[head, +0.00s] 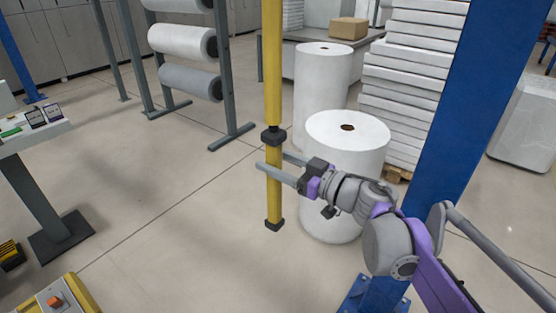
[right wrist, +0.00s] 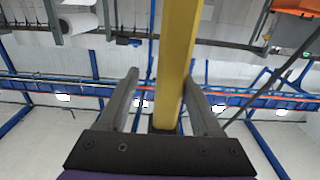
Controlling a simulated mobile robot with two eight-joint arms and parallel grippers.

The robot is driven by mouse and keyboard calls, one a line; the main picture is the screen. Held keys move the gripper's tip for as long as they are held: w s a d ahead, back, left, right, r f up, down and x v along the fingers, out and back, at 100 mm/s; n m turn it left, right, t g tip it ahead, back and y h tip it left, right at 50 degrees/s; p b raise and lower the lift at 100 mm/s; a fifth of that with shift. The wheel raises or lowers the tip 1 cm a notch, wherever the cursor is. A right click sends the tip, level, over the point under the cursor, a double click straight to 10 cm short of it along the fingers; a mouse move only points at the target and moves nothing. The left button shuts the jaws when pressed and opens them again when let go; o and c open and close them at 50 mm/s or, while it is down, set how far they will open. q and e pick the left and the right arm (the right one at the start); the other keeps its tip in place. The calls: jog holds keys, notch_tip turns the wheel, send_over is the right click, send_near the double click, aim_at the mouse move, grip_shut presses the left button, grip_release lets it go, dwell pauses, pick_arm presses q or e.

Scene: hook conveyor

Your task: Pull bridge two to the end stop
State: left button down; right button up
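A yellow vertical bar (head: 273,75) with black collars hangs in the middle of the head view, its black lower end above the floor. My right gripper (head: 272,161) reaches it from the right, just below the upper black collar, with one finger on each side. In the right wrist view the yellow bar (right wrist: 178,60) stands between the two grey fingers, with a visible gap on the left and a narrower one on the right, so the gripper is open around it. Blue overhead rails (right wrist: 60,82) cross that view; I cannot tell which is bridge two. My left gripper is not in view.
White rolls (head: 347,130) stand on the floor right behind the gripper. A blue column (head: 450,120) rises close to my right arm. A rack with rolls (head: 180,42) stands at the back left, and a table (head: 35,135) at the left.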

jog(key=shift+w+d+r, duration=0.1)
jog(key=shift+w, duration=0.05)
dwell(0.4)
jog(key=b+v, duration=0.1)
jog(key=v, duration=1)
